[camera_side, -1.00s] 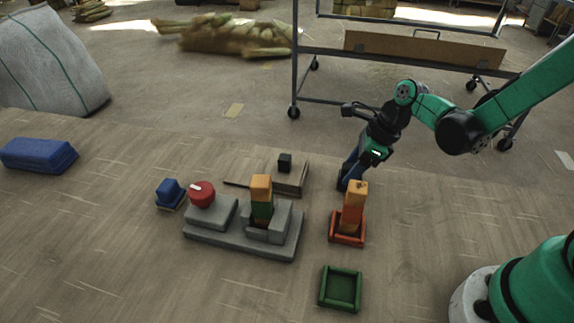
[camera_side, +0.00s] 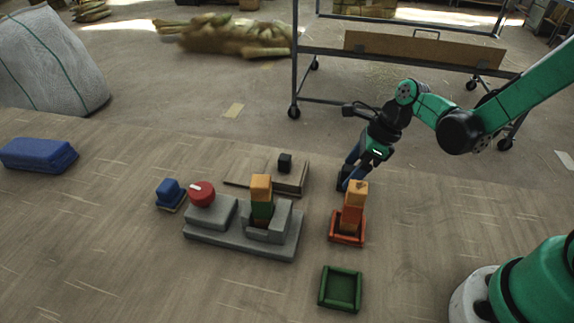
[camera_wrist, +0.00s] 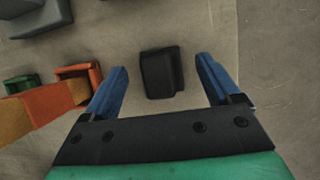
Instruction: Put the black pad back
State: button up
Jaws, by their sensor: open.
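The black pad (camera_wrist: 160,73) lies on the table, centred between the two blue fingers of my gripper (camera_wrist: 160,66) in the wrist view. Gaps show on both sides of it, so the fingers do not touch it. In the side view, my gripper (camera_side: 350,172) points down behind the orange tray, with a dark shape (camera_side: 342,183) at its fingertips that looks like the pad, partly hidden. My gripper is open. I cannot tell its exact height over the pad.
An orange tray (camera_side: 333,240) with stacked orange blocks (camera_side: 352,209) stands close in front of my gripper. A green tray (camera_side: 340,307) is nearer. To the left are a grey fixture (camera_side: 270,246), a small black cube (camera_side: 284,160) on a wooden board, a red knob and blue blocks.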

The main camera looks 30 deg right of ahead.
jog(key=v, duration=1.2)
jog(key=s+a+n+t+h, duration=0.1)
jog(key=n, duration=0.8)
jog(key=s+a+n+t+h, duration=0.1)
jog(key=n+t, duration=0.1)
jog(key=n, duration=0.7)
jog(key=s+a+n+t+h, duration=0.1)
jog(key=n, duration=0.8)
jog(key=shift+s+a+r+t+h, duration=0.25)
jog(key=shift+r+t+h, duration=0.05)
jog(key=shift+h, duration=0.1)
